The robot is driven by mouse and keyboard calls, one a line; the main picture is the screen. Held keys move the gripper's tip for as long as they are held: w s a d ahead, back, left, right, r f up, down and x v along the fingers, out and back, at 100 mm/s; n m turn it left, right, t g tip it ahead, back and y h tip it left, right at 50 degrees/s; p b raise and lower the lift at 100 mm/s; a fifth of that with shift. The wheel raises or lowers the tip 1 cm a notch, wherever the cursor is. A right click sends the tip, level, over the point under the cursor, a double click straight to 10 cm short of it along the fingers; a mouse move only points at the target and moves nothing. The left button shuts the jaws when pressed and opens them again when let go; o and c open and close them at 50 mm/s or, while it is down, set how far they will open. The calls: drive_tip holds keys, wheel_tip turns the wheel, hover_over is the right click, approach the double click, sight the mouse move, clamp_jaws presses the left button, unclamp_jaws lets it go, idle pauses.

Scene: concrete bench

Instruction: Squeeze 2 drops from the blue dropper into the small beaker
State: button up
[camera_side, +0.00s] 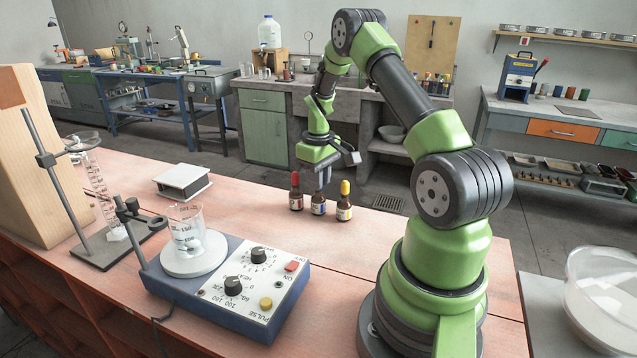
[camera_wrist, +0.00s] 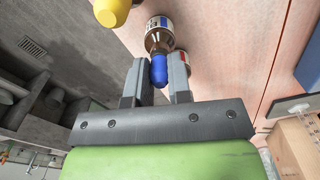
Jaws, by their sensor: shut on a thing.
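My gripper (camera_side: 320,183) is over the middle of three small brown bottles on the bench and is shut on the blue dropper (camera_wrist: 159,70) by its rubber bulb. The bulb sits between the two fingers in the wrist view. The dropper is still in its brown bottle (camera_side: 318,206), which stands upright; in the side view the gripper hides the bulb. A clear glass beaker (camera_side: 186,225) with graduation marks stands on the round plate of a blue-and-white device, left of the bottles. A whitish object shows inside the beaker.
The red-topped bottle (camera_side: 296,192) and yellow-topped bottle (camera_side: 344,202) stand close on either side. The blue device (camera_side: 215,303) has knobs and buttons. A stand holds a glass cylinder (camera_side: 97,185) at left. A small white box (camera_side: 182,181) lies behind the beaker.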

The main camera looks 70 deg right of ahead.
wheel_tip(320, 180, up, 15)
idle(0.9)
idle(1.6)
drive_tip(key=w+a+n, duration=0.3)
drive_tip(key=w+a, duration=0.3)
drive_tip(key=a, duration=0.7)
drive_tip(key=w+a+f+n, duration=0.1)
drive_tip(key=w+a+n, duration=0.2)
drive_tip(key=a, duration=1.1)
drive_tip(key=shift+w+a, duration=0.3)
drive_tip(key=shift+w, duration=1.35)
drive_tip(key=shift+f, duration=0.15)
drive_tip(key=shift+c, duration=0.9)
drive_tip(key=shift+o, duration=1)
